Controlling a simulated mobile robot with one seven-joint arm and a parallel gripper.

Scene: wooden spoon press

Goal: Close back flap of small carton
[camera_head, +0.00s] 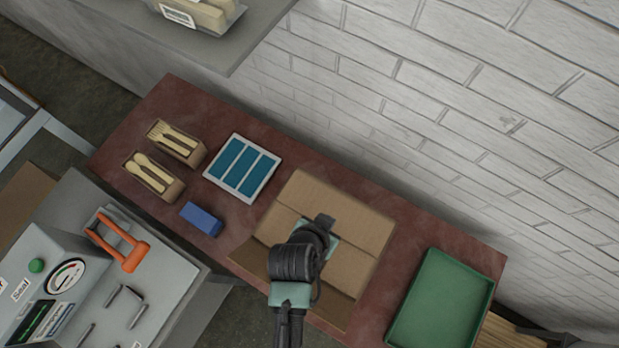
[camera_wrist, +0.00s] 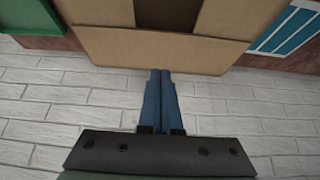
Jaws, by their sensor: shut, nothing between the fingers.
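The small carton (camera_head: 365,235) is tan cardboard on the reddish-brown table, partly hidden behind my arm in the head view. In the wrist view its back flap (camera_wrist: 150,50) stands open, spread outward toward the white brick wall. Beyond the flap, tan side panels (camera_wrist: 225,17) border a darker brown strip (camera_wrist: 165,14) on the carton's top. My gripper (camera_wrist: 160,73) has its two blue fingers together and empty. Their tips overlap the flap's outer edge in the picture; I cannot tell if they touch it. In the head view my gripper (camera_head: 325,224) is over the carton, fingertips hidden.
The table (camera_head: 236,225) also holds a green tray (camera_head: 442,305) right of the carton, a white tray with blue panels (camera_head: 243,168) on its left, a blue block (camera_head: 201,219) and two boxes of wooden cutlery (camera_head: 153,179). The brick wall (camera_head: 440,120) is close behind. A grey press (camera_head: 90,275) stands lower left.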

